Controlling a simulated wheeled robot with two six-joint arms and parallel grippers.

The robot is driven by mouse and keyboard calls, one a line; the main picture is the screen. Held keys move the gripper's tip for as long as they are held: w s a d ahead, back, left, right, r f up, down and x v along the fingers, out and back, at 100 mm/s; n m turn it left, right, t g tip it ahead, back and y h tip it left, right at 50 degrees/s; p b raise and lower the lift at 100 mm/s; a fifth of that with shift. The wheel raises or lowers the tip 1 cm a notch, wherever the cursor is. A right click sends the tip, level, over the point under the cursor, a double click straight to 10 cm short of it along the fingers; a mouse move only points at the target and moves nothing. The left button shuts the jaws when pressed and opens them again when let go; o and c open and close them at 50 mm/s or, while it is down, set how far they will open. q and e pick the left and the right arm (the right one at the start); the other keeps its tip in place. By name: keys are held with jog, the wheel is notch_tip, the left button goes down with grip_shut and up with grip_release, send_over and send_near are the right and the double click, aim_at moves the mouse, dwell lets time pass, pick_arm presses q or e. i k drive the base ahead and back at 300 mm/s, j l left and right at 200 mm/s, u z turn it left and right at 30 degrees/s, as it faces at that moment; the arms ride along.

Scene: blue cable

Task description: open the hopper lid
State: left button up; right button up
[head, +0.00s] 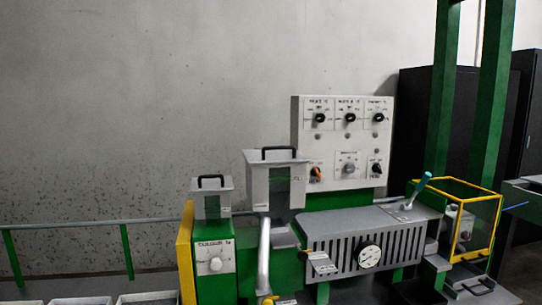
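Two grey hoppers stand on the green machine, each topped by a flat lid with a black handle. The larger hopper (259,189) is near the middle, and its lid (262,157) lies flat and closed on top, with its black handle (278,149) upright. The smaller hopper (203,207) is to its left, over a green and yellow housing. Its lid (203,187) also looks closed, with a black handle (211,177). I cannot tell which hopper the task means. Neither of my grippers shows in the head view.
A white control panel (348,144) with several knobs stands behind and right of the larger hopper. A slotted grey housing with a gauge (369,258), a teal-handled lever (420,184) and a yellow-framed guard (470,190) are at right. Trays (148,297) lie at lower left.

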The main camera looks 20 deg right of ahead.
aim_at(273, 154)
jog(key=i, duration=0.45)
jog(key=i+z, duration=0.15)
jog(key=z, duration=0.25)
jog(key=i+j+z, duration=0.1)
jog(key=z, duration=0.25)
jog(key=i+j+z, duration=0.1)
jog(key=z, duration=0.3)
